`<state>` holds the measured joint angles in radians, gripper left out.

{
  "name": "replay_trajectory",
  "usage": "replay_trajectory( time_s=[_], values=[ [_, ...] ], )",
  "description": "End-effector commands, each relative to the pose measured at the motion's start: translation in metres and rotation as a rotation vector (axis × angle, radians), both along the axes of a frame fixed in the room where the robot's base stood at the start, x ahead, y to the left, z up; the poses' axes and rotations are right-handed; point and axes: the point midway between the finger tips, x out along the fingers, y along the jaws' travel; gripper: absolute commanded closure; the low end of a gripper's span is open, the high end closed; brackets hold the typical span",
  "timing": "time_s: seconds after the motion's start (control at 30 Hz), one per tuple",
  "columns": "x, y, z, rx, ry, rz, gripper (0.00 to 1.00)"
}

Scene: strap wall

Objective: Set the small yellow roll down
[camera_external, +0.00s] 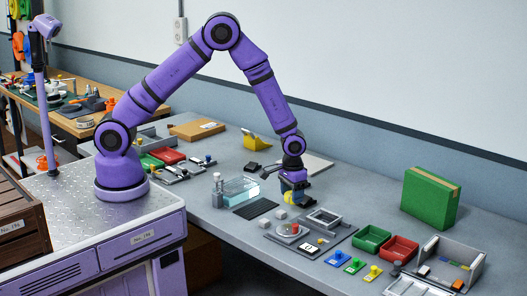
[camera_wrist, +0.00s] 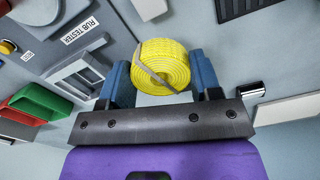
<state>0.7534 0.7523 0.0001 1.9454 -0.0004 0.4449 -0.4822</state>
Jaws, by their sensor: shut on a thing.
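The small yellow roll (camera_wrist: 160,66) is a coil of strap with a grey band across it, in the upper middle of the wrist view. It sits between the two blue fingers of my gripper (camera_wrist: 160,80), which is shut on it. In the external view my gripper (camera_external: 294,197) points down, low over the grey bench, and the roll (camera_external: 287,197) shows as a small yellow patch at the fingers. I cannot tell whether the roll touches the bench.
A grey fixture board (camera_external: 340,233) labelled "RUB TESTER" lies close by. Green (camera_external: 371,237) and red (camera_external: 400,248) bins and a large green box (camera_external: 430,196) stand to the right. Bare bench (camera_external: 225,228) shows at the front left.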

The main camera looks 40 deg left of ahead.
Motion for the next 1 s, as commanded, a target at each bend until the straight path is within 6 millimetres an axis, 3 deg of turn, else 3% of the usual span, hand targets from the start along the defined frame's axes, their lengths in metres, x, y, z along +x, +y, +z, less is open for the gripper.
replay_trajectory(
  time_s=[0.27, 0.47, 0.67, 1.0],
  values=[
    [-0.007, 0.005, 0.001, -0.001, -0.001, 0.000, 0.66],
    [0.011, 0.019, 0.001, -0.001, -0.002, 0.044, 0.66],
    [0.063, 0.070, 0.000, 0.001, -0.001, 0.193, 0.66],
    [0.149, 0.197, 0.001, 0.001, -0.002, 0.497, 0.66]
  ],
)
